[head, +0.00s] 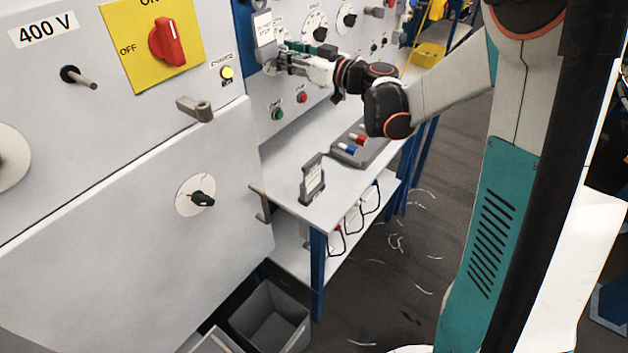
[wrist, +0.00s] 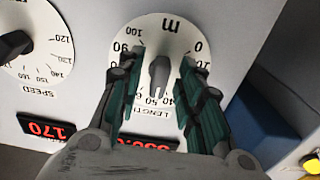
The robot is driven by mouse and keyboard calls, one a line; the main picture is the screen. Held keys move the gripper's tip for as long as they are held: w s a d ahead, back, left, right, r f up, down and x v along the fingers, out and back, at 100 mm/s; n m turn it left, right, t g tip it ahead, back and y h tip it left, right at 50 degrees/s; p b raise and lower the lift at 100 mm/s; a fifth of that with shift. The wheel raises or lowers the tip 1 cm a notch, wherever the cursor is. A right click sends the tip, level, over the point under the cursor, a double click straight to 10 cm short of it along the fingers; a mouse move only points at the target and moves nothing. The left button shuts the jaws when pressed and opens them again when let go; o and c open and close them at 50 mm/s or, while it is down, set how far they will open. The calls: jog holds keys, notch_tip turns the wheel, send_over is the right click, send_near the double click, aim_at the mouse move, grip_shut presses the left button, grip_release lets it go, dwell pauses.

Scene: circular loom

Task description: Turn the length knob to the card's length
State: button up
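The length knob (wrist: 158,75) is a grey pointer knob on a white round dial marked LENGTH and m, upside down in the wrist view. My gripper (wrist: 157,72) has its two green-padded fingers apart, one on each side of the knob, with gaps visible between pads and knob. In the head view my gripper (head: 280,64) is at the machine panel and hides most of this dial. A small card (head: 265,27) hangs on the panel just above my gripper. Another card in a dark stand (head: 313,180) is on the bench. Neither card's text is readable.
The speed knob (wrist: 14,45) and its dial are left of the length dial in the wrist view. Red displays (wrist: 46,130) lie below, one partly hidden by my fingers. A grey button box (head: 360,147) stands on the bench, and a grey bin (head: 270,318) below.

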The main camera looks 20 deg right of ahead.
jog(key=v, duration=0.7)
dwell(1.9)
